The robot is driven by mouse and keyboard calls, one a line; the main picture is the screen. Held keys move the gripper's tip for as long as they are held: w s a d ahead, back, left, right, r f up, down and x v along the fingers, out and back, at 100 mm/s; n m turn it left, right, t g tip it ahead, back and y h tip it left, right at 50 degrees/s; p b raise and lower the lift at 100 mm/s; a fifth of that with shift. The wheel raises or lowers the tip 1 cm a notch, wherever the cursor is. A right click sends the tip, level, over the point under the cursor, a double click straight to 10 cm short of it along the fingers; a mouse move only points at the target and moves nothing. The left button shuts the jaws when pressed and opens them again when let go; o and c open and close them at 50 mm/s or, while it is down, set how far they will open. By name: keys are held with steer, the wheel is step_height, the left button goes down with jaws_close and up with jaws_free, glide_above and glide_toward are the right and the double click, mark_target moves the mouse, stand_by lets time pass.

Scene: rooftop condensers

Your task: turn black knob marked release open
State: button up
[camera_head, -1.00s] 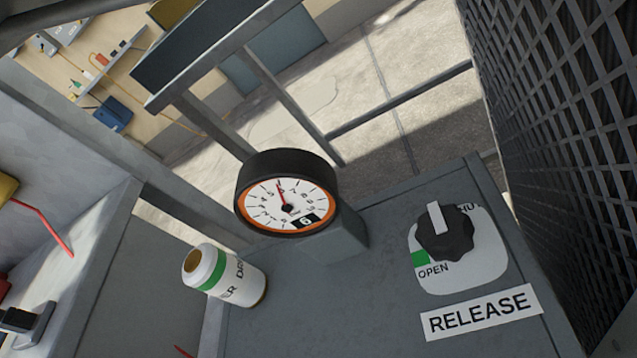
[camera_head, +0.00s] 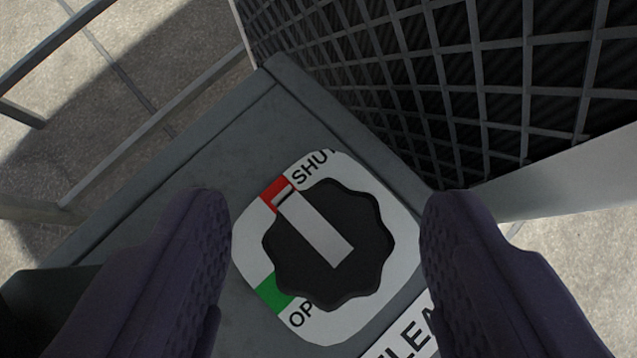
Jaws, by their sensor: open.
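The black knob (camera_head: 350,225) has a scalloped rim and a white pointer bar. It sits on a white dial plate (camera_head: 388,190) on a grey panel. The pointer aims up-left at the red SHUT mark (camera_head: 278,192). The RELEASE label (camera_head: 408,335) shows in part at the bottom, partly covered by my right finger. My gripper (camera_head: 326,205) is open, with one dark finger on each side of the dial. Neither finger visibly touches the knob.
A dark mesh grille (camera_head: 450,90) stands close behind and to the right of the panel. Grey railing bars (camera_head: 150,135) run at the upper left over the sunlit concrete floor. The grey panel top (camera_head: 225,165) is bare left of the dial.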

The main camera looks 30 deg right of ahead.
steer(key=c, duration=1)
steer(key=shift+d+r+n+y+p, duration=0.1)
steer(key=shift+d+n+y+p, duration=0.25)
steer(key=shift+n+p, duration=0.25)
steer(key=shift+a+f+n+t+y, duration=0.1)
steer(key=shift+f+n+t+y, duration=0.1)
steer(key=shift+n+t+y, duration=0.5)
steer(key=shift+c, duration=0.2)
steer(key=o, duration=1)
steer(key=shift+o, duration=0.2)
